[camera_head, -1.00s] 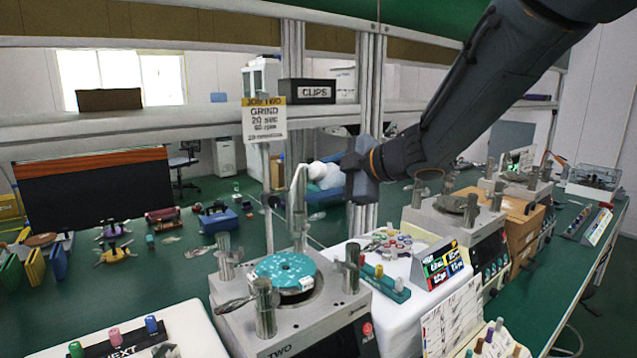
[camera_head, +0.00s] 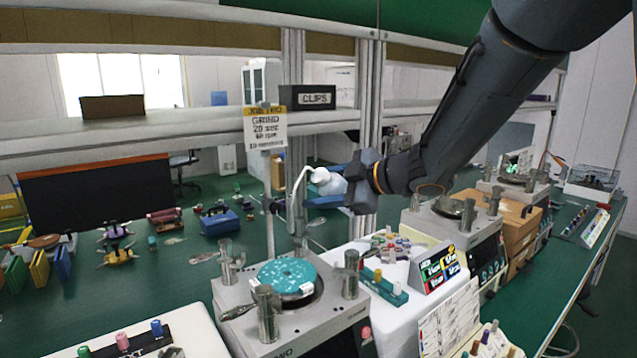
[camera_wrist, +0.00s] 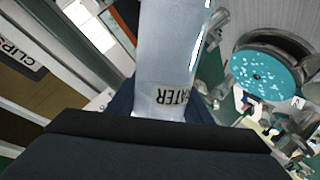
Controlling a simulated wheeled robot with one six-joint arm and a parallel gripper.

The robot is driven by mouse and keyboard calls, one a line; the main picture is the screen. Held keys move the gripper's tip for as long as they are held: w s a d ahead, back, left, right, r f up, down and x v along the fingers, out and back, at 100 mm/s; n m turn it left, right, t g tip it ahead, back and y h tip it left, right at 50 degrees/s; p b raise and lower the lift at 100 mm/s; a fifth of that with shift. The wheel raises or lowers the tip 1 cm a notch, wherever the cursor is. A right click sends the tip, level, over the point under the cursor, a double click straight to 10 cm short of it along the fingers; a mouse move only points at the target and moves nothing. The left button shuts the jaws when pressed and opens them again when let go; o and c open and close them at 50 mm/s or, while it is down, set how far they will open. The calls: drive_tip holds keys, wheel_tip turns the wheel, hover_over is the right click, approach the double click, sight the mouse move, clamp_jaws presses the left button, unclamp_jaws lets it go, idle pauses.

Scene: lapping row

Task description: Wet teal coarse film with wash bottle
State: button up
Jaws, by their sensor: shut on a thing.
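My gripper (camera_head: 335,190) is shut on a white wash bottle (camera_head: 329,181). It holds the bottle in the air, behind and above the near lapping machine (camera_head: 283,316), with the bent spout pointing down. In the wrist view the bottle (camera_wrist: 168,60) is translucent, with a label reading "WATER". The teal film (camera_head: 287,278) lies on the round plate of the near machine, dotted with pale, shiny spots. It also shows in the wrist view (camera_wrist: 264,72), to the right of the bottle. The spout tip stands above the plate's far side; I cannot tell the exact gap.
Metal posts (camera_head: 268,312) stand around the plate. A sign (camera_head: 265,128) on a pole and the shelf uprights (camera_head: 293,110) stand close to the bottle. A teal block (camera_head: 386,289) with coloured pegs and a second machine (camera_head: 450,228) stand to the right.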

drive_tip(key=shift+m+y+p, duration=0.3)
drive_tip(key=shift+p, duration=0.1)
drive_tip(key=shift+m+y+p, duration=0.6)
drive_tip(key=shift+m+p, duration=0.3)
drive_tip(key=shift+p, duration=0.2)
drive_tip(key=shift+g, duration=0.3)
drive_tip(key=shift+m+y+p, duration=0.7)
drive_tip(key=shift+m+p, duration=0.15)
drive_tip(key=shift+m, duration=0.25)
drive_tip(key=b, duration=0.3)
drive_tip(key=shift+w+a+r+b, duration=0.1)
drive_tip(key=shift+r+b, duration=0.1)
drive_tip(key=shift+b, duration=0.1)
